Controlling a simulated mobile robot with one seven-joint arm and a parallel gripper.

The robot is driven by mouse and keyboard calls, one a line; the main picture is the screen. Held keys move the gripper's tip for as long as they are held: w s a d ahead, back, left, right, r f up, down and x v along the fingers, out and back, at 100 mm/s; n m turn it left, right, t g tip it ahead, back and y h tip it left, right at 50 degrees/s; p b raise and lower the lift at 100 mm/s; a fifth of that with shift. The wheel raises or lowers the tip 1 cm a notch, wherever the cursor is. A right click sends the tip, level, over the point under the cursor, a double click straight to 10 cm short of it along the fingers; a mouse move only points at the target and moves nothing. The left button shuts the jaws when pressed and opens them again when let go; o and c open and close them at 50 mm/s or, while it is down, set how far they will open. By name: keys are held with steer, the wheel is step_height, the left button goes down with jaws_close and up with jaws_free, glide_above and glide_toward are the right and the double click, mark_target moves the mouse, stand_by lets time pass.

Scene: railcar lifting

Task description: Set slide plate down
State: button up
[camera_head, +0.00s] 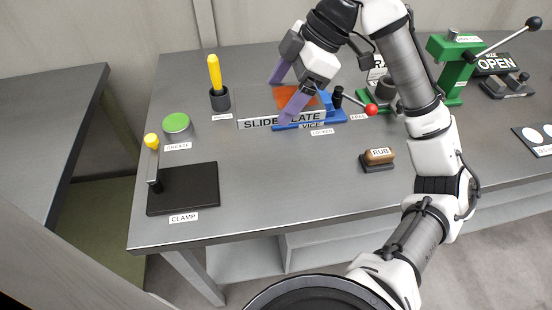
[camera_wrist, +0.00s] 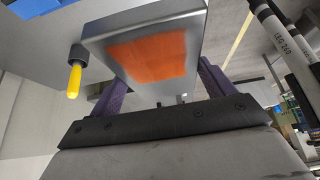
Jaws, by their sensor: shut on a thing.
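The slide plate (camera_head: 257,120) is a flat grey metal plate with an orange patch on top and a label on its front edge. My gripper (camera_head: 287,92), with purple fingers, is shut on it. In the wrist view the plate (camera_wrist: 100,32) lies between the two fingers (camera_wrist: 165,90), orange face showing. In the head view the plate overlaps the blue vice (camera_head: 332,110); I cannot tell whether it touches the vice or the bench (camera_head: 270,190).
To the left are a yellow-handled tool in a dark cup (camera_head: 220,100), a green grease tin (camera_head: 176,122) and a black clamp (camera_head: 185,190). A rub block (camera_head: 378,160) and a green press (camera_head: 455,65) are to the right. The bench's front middle is clear.

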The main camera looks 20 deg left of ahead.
mark_target(274, 174)
step_height(274, 174, down, 20)
steer(key=shift+f+p, duration=0.1)
steer(key=shift+p, duration=0.45)
steer(key=o, duration=1.1)
steer(key=shift+r, duration=0.25)
steer(key=b+v, duration=0.1)
steer(key=v, duration=1.1)
steer(key=shift+b, duration=0.35)
